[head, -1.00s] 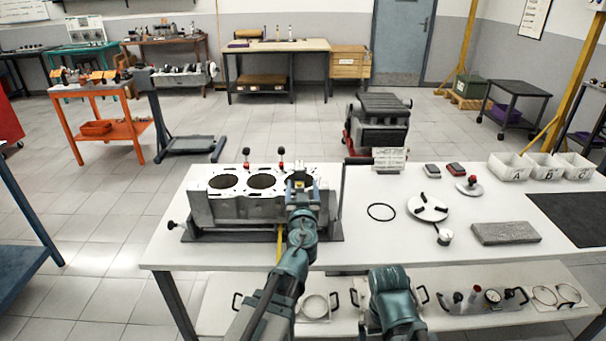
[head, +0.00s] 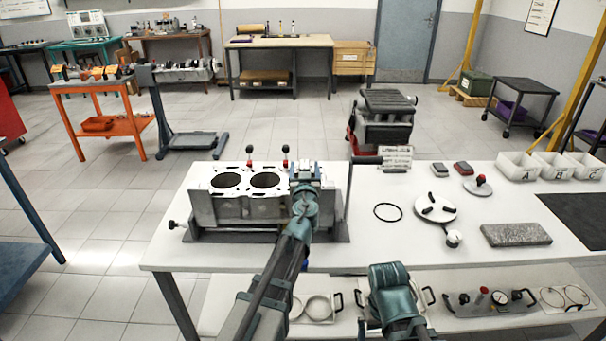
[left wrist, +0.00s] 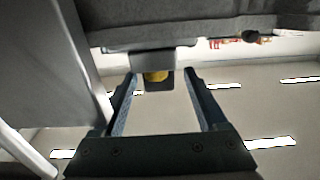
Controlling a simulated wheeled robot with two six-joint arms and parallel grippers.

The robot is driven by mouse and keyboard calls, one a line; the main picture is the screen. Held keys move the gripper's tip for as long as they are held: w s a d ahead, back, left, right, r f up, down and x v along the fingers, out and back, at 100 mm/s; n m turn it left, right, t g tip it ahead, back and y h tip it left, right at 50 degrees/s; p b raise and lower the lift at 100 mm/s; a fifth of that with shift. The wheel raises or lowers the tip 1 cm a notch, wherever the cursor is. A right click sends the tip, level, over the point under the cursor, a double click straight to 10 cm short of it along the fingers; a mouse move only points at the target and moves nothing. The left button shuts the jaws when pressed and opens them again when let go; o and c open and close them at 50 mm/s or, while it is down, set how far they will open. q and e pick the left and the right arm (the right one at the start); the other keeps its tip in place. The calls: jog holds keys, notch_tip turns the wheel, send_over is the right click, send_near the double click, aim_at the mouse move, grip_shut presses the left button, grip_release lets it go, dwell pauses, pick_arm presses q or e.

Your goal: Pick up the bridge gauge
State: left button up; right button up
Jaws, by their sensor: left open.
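My left gripper (head: 305,172) is at the right end of the grey engine block (head: 232,208), which stands on the white bench (head: 400,245). The left wrist view shows this gripper (left wrist: 162,80) open, with a finger on each side. A small dark grey piece with a yellow part (left wrist: 156,77) shows between the fingertips, below a grey body. It may be part of the bridge gauge; I cannot tell for sure, and whether the fingers touch it is unclear. In the head view my gripper hides this spot. My right arm is at the bottom, but its gripper does not show.
A black ring (head: 388,212), a white disc with knobs (head: 436,208), a grey slab (head: 515,235) and white bins (head: 517,166) are on the bench to the right. The lower shelf holds gauges (head: 492,298).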

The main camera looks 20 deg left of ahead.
pick_arm(q)
jog(key=shift+x, duration=1.15)
jog(key=shift+s, duration=0.1)
jog(key=shift+c, duration=0.7)
grip_shut()
